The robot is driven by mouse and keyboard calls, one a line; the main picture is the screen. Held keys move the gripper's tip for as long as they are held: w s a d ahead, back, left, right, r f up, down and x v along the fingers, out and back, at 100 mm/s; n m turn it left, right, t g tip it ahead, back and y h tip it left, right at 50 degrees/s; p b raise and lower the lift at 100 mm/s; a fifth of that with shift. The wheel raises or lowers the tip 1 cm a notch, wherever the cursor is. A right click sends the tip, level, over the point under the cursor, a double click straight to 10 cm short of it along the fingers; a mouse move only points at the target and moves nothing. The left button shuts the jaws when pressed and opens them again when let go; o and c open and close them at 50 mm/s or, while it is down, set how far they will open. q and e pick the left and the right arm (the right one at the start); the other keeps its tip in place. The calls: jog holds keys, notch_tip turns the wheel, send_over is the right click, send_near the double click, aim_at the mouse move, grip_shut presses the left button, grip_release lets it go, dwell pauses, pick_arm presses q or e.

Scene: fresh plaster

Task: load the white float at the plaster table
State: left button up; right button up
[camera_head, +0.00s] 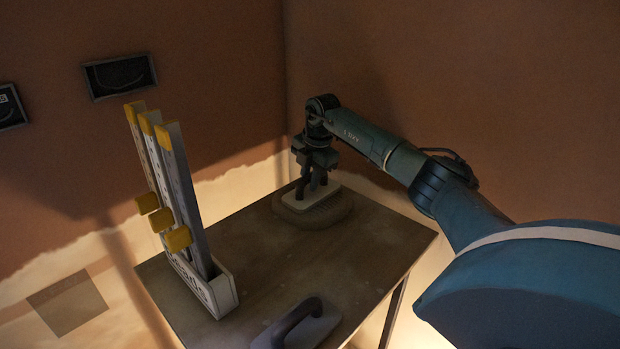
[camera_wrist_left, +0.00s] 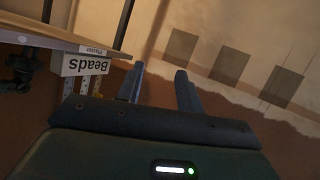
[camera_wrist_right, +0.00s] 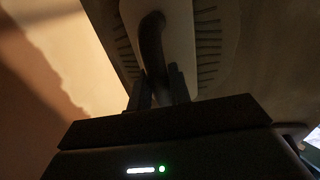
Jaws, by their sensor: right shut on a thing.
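The white float (camera_head: 328,192) is at the back of the plaster table (camera_head: 380,240), over a low, round, ridged plaster heap (camera_head: 330,212). It looks flat against the heap, but I cannot tell whether they touch. My right gripper (camera_head: 314,184) comes down from above and is shut on the float's dark handle. In the right wrist view the handle (camera_wrist_right: 152,42) lies between the fingers, with the pale float plate (camera_wrist_right: 182,40) behind it and the ridged heap (camera_wrist_right: 208,45) around it. My left gripper (camera_wrist_left: 160,72) is open and empty, away from the table; the head view does not show it.
A white beads box (camera_head: 222,292) holding upright strips with yellow ends stands on the table's left side. Another dark-handled float (camera_head: 318,328) lies at the front edge. The tabletop between is clear. Two half-plastered walls meet behind the table.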

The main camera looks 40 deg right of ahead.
aim_at(310, 174)
pick_arm(q)
jog(key=shift+f, duration=0.1)
pick_arm(e)
jog(key=shift+r+p, duration=0.55)
jog(key=shift+p, duration=0.1)
jog(key=shift+r+p, duration=0.35)
jog(key=shift+r, duration=0.05)
jog(key=shift+r+p, duration=1.35)
notch_tip(310, 174, up, 2)
jog(key=shift+p, duration=0.95)
jog(key=shift+r+p, duration=0.25)
jog(key=shift+p, duration=0.05)
pick_arm(q)
jog(key=shift+w+d+r+m+g, duration=0.1)
jog(key=shift+d+r+m+g, duration=0.4)
jog(key=shift+r+g, duration=0.3)
